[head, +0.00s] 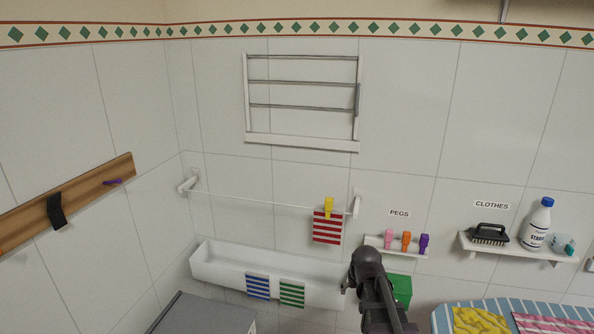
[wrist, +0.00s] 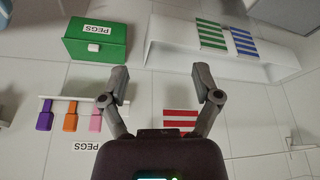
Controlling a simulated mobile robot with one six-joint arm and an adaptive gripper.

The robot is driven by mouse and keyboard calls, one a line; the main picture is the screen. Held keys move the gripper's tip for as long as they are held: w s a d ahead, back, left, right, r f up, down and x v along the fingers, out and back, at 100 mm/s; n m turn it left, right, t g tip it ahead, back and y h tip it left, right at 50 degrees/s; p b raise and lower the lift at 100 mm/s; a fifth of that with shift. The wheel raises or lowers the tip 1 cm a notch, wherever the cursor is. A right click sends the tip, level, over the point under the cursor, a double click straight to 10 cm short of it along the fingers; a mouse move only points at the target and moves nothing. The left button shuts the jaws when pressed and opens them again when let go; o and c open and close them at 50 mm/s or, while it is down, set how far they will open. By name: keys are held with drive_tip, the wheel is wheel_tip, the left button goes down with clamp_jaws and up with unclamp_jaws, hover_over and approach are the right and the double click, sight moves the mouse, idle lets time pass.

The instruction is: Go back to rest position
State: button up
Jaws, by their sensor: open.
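My gripper (wrist: 160,90) is open and empty in the wrist view, its two fingers spread wide apart. That view is upside down. In the head view my dark gripper (head: 352,284) is at the lower middle, in front of the right end of the white trough (head: 220,264). A red-and-white striped cloth (head: 327,228) hangs on the line with a yellow peg (head: 329,207) at its top. The cloth also shows in the wrist view (wrist: 180,120), apart from the fingers and partly hidden by my gripper.
Blue (head: 258,286) and green (head: 292,293) striped cloths hang over the trough's front. A green pegs box (head: 402,287) is partly behind my arm. Pink, orange and purple pegs stand on a small shelf (head: 397,250). A clothes shelf (head: 515,250) holds a brush and bottle.

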drive_tip(key=s+a+f+g, duration=0.1)
drive_tip(key=s+a+g, duration=0.1)
drive_tip(key=s, duration=0.5)
drive_tip(key=s+a+f+g, duration=0.1)
drive_tip(key=s+a, duration=0.1)
drive_tip(key=s, duration=0.5)
drive_tip(key=shift+g+b, duration=0.4)
